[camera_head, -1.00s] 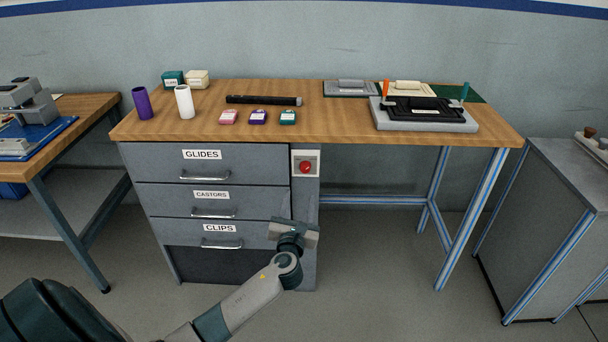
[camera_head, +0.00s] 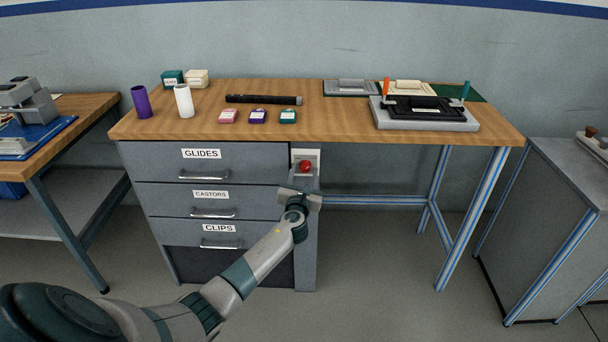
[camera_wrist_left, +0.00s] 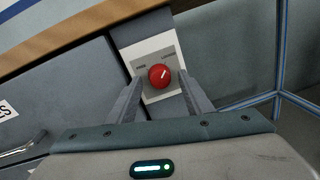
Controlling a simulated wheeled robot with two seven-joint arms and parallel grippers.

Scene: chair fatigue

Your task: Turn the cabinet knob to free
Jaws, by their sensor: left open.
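The red cabinet knob (camera_head: 305,166) sits on a pale square plate (camera_head: 314,155) at the upper right of the drawer cabinet (camera_head: 215,167). In the left wrist view the knob (camera_wrist_left: 159,76) is round with a white pointer mark tilted toward the upper right, on the side of the right-hand label. My left gripper (camera_head: 304,177) is just in front of and below the knob. In the wrist view its open fingers (camera_wrist_left: 158,95) stand on either side of the knob, with gaps between. My right gripper is out of view.
The cabinet has drawers labelled GLIDES, CASTORS and CLIPS with bar handles (camera_head: 204,176). The wooden table top (camera_head: 340,122) overhangs just above the knob. Blue-edged table legs (camera_head: 470,220) stand to the right, with free floor between them and the cabinet.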

